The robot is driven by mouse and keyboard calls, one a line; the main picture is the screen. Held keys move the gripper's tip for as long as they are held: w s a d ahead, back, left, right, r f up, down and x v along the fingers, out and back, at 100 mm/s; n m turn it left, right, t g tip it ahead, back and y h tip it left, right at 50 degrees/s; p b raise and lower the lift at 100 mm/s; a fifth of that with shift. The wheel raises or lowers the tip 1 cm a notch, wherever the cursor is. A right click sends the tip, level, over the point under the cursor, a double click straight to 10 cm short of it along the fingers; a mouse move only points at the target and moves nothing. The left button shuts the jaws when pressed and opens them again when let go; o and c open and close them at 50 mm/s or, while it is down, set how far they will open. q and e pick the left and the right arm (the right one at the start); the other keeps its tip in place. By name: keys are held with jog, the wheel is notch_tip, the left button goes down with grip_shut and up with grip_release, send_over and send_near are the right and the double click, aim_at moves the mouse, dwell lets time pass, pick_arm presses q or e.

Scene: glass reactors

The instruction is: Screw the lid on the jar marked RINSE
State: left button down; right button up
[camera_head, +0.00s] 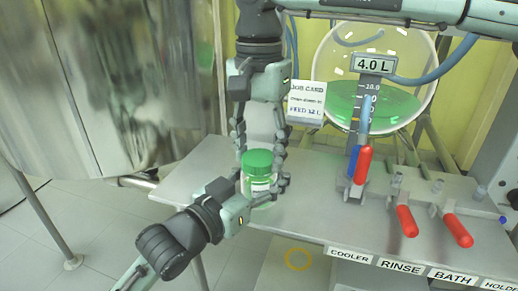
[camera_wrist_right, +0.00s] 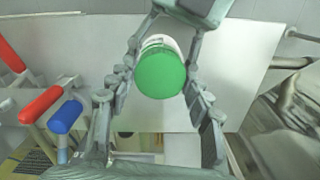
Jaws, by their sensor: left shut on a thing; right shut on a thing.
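A jar (camera_head: 258,184) with a white label and a green lid (camera_head: 258,160) stands upright near the left part of the grey bench; its lettering is too small to read. The lid sits on top of the jar. My right gripper (camera_head: 260,152) comes down from above, shut on the lid. My left gripper (camera_head: 262,182) reaches in from the lower left, shut around the jar body. In the right wrist view the lid (camera_wrist_right: 160,73) faces the camera between the fingers, with a strip of the white jar (camera_wrist_right: 158,40) behind it. Whether the lid is threaded tight cannot be told.
The grey bench (camera_head: 315,215) carries red- and blue-handled valves at right. Its front edge has COOLER, RINSE (camera_head: 401,267) and BATH labels. A glass vessel (camera_head: 375,75) with green liquid and a job card (camera_head: 307,102) stand behind. A large metal tank (camera_head: 110,80) is at left.

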jog(key=m, duration=0.7)
jog(key=shift+m, duration=0.3)
jog(key=m, duration=1.4)
jog(key=shift+f+m, duration=0.1)
jog(key=shift+m, duration=0.3)
jog(key=m, duration=0.6)
jog(key=o, duration=1.4)
notch_tip(320, 180, up, 12)
jog(key=shift+r, duration=0.1)
